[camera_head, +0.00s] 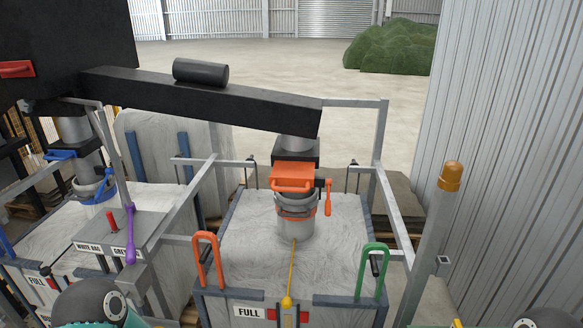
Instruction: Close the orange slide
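The orange slide (294,172) sits on the grey spout below the end of a black chute. Its orange handle bar (291,187) faces me and the plate sticks out toward me from the dark housing. I cannot tell how far the slide is open. Below it, the spout's sleeve with orange clamps (297,205) goes down into a white bulk bag. An orange lever (327,197) hangs at its right. Only parts of my arms show at the bottom left and bottom right edges. Neither gripper is in view.
The bag (240,255) stands in a frame with an orange hook (206,260), a green hook (374,270) and a yellow cord (291,275). A control panel (120,228) with a purple lever (130,235) stands left. A grey post (430,245) and corrugated wall (510,150) bound the right.

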